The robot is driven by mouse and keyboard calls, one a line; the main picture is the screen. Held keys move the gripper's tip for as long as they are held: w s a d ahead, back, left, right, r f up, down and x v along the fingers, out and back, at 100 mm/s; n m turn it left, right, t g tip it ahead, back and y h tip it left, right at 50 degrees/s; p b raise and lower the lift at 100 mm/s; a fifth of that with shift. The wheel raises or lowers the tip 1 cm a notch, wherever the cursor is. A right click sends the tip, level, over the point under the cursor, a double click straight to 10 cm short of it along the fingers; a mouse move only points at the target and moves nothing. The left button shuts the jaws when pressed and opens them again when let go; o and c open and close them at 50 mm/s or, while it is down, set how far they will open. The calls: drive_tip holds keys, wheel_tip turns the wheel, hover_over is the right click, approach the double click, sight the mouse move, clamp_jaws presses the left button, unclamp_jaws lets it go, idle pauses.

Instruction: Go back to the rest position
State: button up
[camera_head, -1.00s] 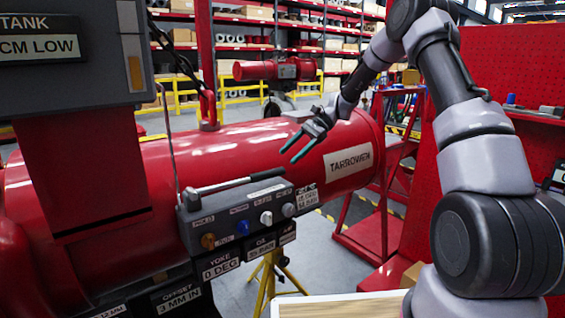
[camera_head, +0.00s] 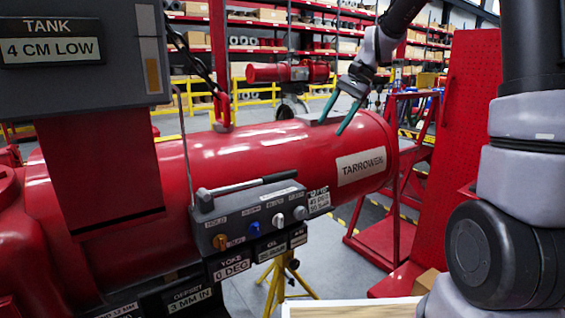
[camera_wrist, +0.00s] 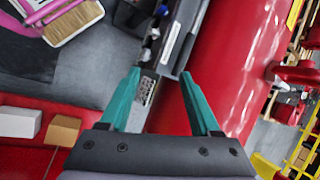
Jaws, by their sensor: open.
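My gripper (camera_head: 336,112) is open, its two teal fingers apart and nothing between them. In the head view it hangs by the right end of the red cylinder (camera_head: 270,150) marked TARROWEN, in front of or above it; I cannot tell whether they touch. In the wrist view my gripper (camera_wrist: 160,95) has its fingers spread over the edge of the control block, with the red cylinder (camera_wrist: 225,60) to the right. The control block (camera_head: 255,217) with its lever (camera_head: 245,184) and several knobs is fixed on the cylinder's near side.
A red pegboard panel (camera_head: 470,110) stands at the right, close to my arm. A grey box with a TANK sign (camera_head: 50,50) is at the upper left. A yellow stand (camera_head: 285,275) is under the cylinder. Shelves and yellow rails (camera_head: 255,92) are behind.

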drive_tip(key=s+d+r+n+t+h, duration=0.1)
drive_tip(key=s+d+r+t, duration=0.1)
drive_tip(key=s, duration=0.5)
drive_tip(key=s+d+r+n+t+h, duration=0.1)
drive_tip(key=s+d+r+t, duration=0.2)
drive_tip(key=s+d, duration=0.2)
drive_tip(key=s+d+r+n+t+h, duration=0.1)
drive_tip(key=s+d+r+t, duration=0.1)
drive_tip(key=s, duration=0.7)
drive_tip(key=shift+s+d+r+t+h, duration=0.3)
drive_tip(key=shift+d+h, duration=0.1)
drive_tip(key=shift+d, duration=0.45)
drive_tip(key=shift+c, duration=0.3)
